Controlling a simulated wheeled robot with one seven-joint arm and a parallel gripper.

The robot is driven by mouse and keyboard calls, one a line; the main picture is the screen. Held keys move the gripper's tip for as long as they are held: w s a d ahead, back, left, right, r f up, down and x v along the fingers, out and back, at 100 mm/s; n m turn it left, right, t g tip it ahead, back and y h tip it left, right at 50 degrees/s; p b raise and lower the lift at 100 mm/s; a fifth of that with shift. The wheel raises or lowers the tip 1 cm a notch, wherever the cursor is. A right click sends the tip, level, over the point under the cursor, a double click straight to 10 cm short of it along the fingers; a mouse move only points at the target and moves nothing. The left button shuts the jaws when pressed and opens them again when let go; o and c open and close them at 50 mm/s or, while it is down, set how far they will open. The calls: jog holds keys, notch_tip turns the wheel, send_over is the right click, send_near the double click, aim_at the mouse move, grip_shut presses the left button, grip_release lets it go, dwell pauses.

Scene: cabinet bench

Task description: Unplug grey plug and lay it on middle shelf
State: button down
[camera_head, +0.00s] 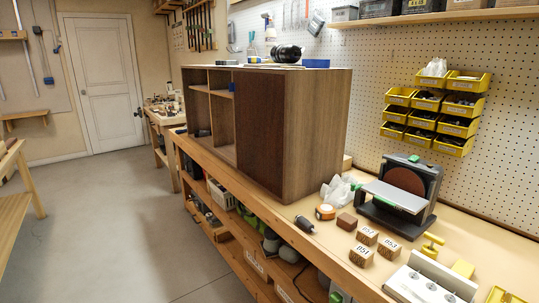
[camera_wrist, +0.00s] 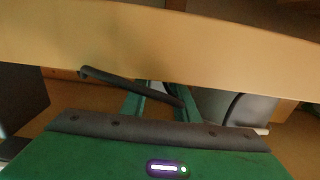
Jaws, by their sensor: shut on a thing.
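The wrist view shows my gripper (camera_wrist: 160,108) from behind, with its green body at the bottom and its green fingers pointing away. A slim dark grey bar (camera_wrist: 125,82) with a small knob at its left end lies across the fingers, and my gripper is shut on it. I cannot tell whether this bar is the grey plug or part of it. In the head view a brown wooden cabinet (camera_head: 318,125) stands on the bench, with open shelves (camera_head: 222,95) on its left side. My gripper is not in the head view. I cannot make out a socket.
A tan board edge (camera_wrist: 160,40) crosses the wrist view just beyond my gripper. The bench (camera_head: 330,235) holds a dark cylinder (camera_head: 304,224), wooden blocks (camera_head: 361,255) and a sander (camera_head: 400,190). The floor (camera_head: 120,220) at left is clear.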

jog(key=shift+s+f, duration=0.15)
jog(key=shift+f, duration=0.75)
jog(key=c, duration=1.4)
grip_release()
jog(key=shift+c, duration=0.2)
jog(key=o, duration=0.4)
jog(key=shift+r, duration=0.1)
jog(key=shift+s+a+r, duration=0.25)
jog(key=shift+s+a, duration=0.3)
jog(key=shift+a, duration=0.35)
jog(key=shift+r+v, duration=0.15)
jog(key=shift+v, duration=1.45)
jog(key=shift+r+v, duration=0.15)
jog(key=shift+v, duration=1.5)
jog(key=shift+r+v, duration=0.2)
jog(key=shift+v, duration=1.4)
